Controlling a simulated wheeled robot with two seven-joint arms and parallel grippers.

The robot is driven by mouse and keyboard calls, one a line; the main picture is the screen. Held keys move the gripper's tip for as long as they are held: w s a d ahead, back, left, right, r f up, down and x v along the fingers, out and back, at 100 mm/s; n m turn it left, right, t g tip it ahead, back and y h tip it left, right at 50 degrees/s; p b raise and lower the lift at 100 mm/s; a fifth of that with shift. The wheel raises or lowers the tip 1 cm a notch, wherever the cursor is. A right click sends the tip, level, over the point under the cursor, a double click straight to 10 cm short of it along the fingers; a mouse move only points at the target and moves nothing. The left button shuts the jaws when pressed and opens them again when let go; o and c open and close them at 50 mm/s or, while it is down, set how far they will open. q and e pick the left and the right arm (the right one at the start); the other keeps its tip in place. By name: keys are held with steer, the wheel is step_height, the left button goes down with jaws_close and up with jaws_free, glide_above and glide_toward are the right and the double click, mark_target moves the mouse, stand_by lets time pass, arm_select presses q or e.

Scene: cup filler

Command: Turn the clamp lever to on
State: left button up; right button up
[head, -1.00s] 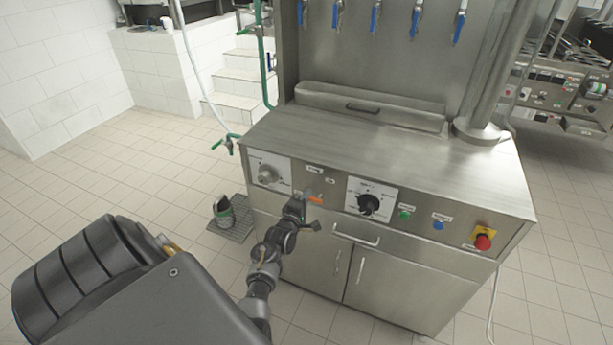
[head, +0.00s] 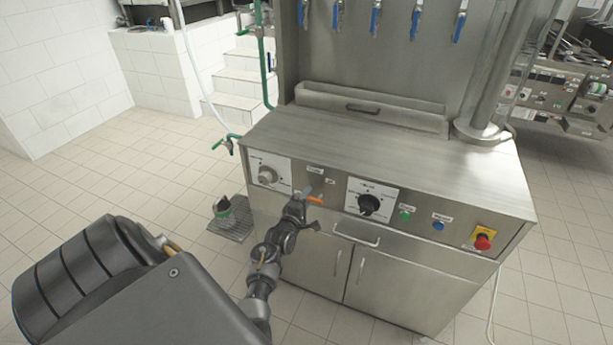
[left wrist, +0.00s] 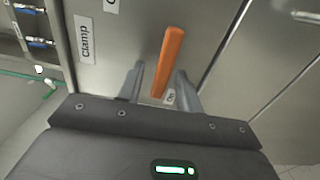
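The orange clamp lever (head: 315,200) is on the front panel of the steel machine, just right of the left dial. In the left wrist view the lever (left wrist: 168,60) lies between the two fingers, with a small gap visible on each side. My left gripper (head: 305,196) is at the panel, partly hiding the lever in the head view. In the left wrist view this gripper (left wrist: 159,72) is open around the lever. My right gripper is not in view.
A black dial (head: 369,204), a green button (head: 404,216), a blue button (head: 438,225) and a red emergency stop (head: 483,242) are to the right on the panel. A grey dial (head: 267,174) is on the left.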

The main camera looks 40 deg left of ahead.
arm_select(q)
steer(key=b+v, duration=0.1)
steer(key=v, duration=0.9)
steer(key=shift+s+d, duration=0.2)
steer(key=shift+s, duration=0.15)
steer(key=s+d+f+m+g+h, duration=0.25)
steer(key=d+f+m, duration=0.25)
steer(key=f, duration=0.5)
steer(key=s+d+f+m+g+h, duration=0.1)
steer(key=s+d+f+m+g, duration=0.3)
steer(key=f, duration=0.6)
steer(key=s+d+f+m+g+h, duration=0.1)
steer(key=d+f+m+h, duration=0.1)
steer(key=d+f+m, duration=0.6)
steer(key=s+d+f+m+g, duration=0.3)
steer(key=s+f+m+g, duration=0.15)
steer(key=s+f, duration=1)
steer(key=s+a+f+m+g, duration=0.1)
steer(key=s+f+m+g, duration=0.1)
steer(key=s, duration=1.7)
steer(key=shift+s+a+m+g, duration=0.3)
steer(key=shift+m+g, duration=0.15)
steer(key=shift+g, duration=0.55)
